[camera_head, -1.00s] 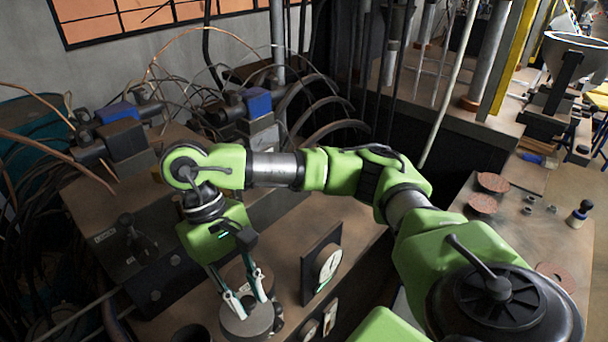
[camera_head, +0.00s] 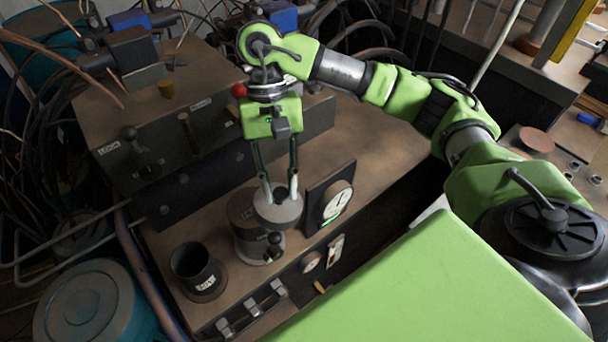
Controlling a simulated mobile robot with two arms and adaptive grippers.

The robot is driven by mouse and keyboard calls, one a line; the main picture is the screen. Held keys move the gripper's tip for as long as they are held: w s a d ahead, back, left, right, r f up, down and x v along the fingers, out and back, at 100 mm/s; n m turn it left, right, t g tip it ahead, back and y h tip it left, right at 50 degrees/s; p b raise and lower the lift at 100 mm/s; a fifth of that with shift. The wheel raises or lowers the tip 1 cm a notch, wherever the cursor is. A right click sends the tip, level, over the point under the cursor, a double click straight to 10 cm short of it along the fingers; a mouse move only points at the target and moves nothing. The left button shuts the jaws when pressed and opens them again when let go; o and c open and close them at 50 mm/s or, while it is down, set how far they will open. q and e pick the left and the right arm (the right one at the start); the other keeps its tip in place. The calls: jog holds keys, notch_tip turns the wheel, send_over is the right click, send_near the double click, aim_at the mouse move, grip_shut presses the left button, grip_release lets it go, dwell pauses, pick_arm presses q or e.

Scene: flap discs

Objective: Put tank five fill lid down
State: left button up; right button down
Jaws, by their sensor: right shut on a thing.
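My right gripper (camera_head: 280,193) points down with its two fingers on a round grey lid (camera_head: 278,210). The lid is roughly level and shows just in front of, and overlapping, a short grey cylindrical tank (camera_head: 247,243) with a darker round top. I cannot tell whether the lid touches the tank. The lid hides part of the tank's top. A small black knob shows at the tank's front. I cannot read a tank number. My left gripper is not in view.
A gauge (camera_head: 337,200) on an upright dark plate stands close to the right of the lid. A black labelled cup (camera_head: 196,270) stands to the left. A dark block with levers (camera_head: 200,140) stands behind. Bare bench lies at back right.

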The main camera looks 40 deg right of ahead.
jog(key=w+d+m+t+y+b, duration=0.3)
jog(key=w+d+m+t+b, duration=0.15)
jog(key=w+d+m, duration=1)
jog(key=s+f+m+b, duration=0.1)
jog(key=f+m, duration=0.1)
jog(key=f, duration=0.5)
jog(key=s+f+m, duration=0.1)
jog(key=f+m, duration=0.2)
jog(key=f, duration=0.4)
jog(key=s+a+f+m+t+b, duration=0.1)
jog(key=f+m, duration=0.1)
jog(key=f, duration=0.5)
jog(key=shift+s+a+f+m+b, duration=0.1)
jog(key=shift+f+m+b, duration=0.15)
jog(key=shift+b, duration=0.05)
jog(key=shift+f, duration=0.1)
jog(key=shift+f+b, duration=0.15)
jog(key=shift+b, duration=0.15)
jog(key=c, duration=1.8)
grip_release()
